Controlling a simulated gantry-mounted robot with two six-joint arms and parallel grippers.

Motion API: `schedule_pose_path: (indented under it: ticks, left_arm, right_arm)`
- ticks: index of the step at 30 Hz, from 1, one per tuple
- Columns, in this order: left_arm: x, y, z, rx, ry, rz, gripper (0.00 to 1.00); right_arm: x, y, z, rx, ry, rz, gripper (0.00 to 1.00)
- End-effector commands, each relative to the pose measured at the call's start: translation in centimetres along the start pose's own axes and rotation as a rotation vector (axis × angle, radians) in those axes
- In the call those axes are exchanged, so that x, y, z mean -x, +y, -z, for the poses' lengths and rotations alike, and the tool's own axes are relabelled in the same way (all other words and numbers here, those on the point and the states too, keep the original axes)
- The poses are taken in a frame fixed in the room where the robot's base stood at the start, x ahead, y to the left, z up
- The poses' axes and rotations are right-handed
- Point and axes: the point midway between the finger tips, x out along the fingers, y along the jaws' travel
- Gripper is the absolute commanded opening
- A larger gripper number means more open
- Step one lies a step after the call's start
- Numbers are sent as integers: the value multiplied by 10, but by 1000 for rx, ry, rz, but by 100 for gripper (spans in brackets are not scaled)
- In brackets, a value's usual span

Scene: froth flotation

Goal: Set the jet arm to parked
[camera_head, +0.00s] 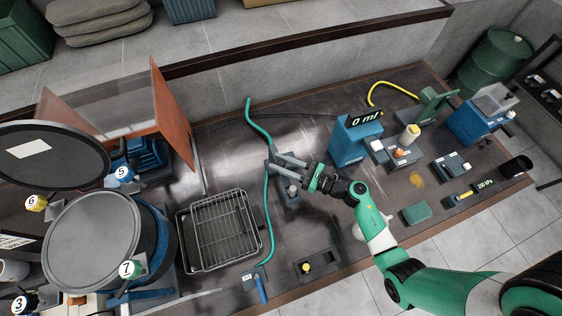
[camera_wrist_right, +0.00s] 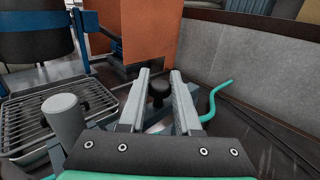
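The jet arm appears to be the grey fixture (camera_head: 288,197) with a green hose running to it, on the dark bench. In the right wrist view, a grey post (camera_wrist_right: 65,118) stands left of my fingers and a round black knob (camera_wrist_right: 159,92) shows between them. My right gripper (camera_head: 275,158) reaches in from the right over the fixture. It also shows in the right wrist view (camera_wrist_right: 160,75), with its fingers apart on either side of the knob. I cannot tell whether they touch it. The knob is mostly hidden in the head view. My left gripper is out of view.
A wire rack in a tray (camera_head: 222,228) lies left of the fixture. A blue box reading "0 ml" (camera_head: 352,145) stands to the right. The green hose (camera_head: 262,128) snakes along the bench. An orange panel (camera_head: 175,115) stands at the left. A yellow-knobbed plate (camera_head: 307,267) is in front.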

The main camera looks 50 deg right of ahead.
Motion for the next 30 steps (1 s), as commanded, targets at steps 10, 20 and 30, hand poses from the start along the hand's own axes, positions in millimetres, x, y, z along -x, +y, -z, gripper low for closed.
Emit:
schedule_pose_path:
  ticks: [10, 20, 30]
  left_arm:
    - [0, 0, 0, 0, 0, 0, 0]
    - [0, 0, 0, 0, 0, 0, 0]
    - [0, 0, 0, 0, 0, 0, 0]
  right_arm:
    - [0, 0, 0, 0, 0, 0, 0]
    - [0, 0, 0, 0, 0, 0, 0]
    - [0, 0, 0, 0, 0, 0, 0]
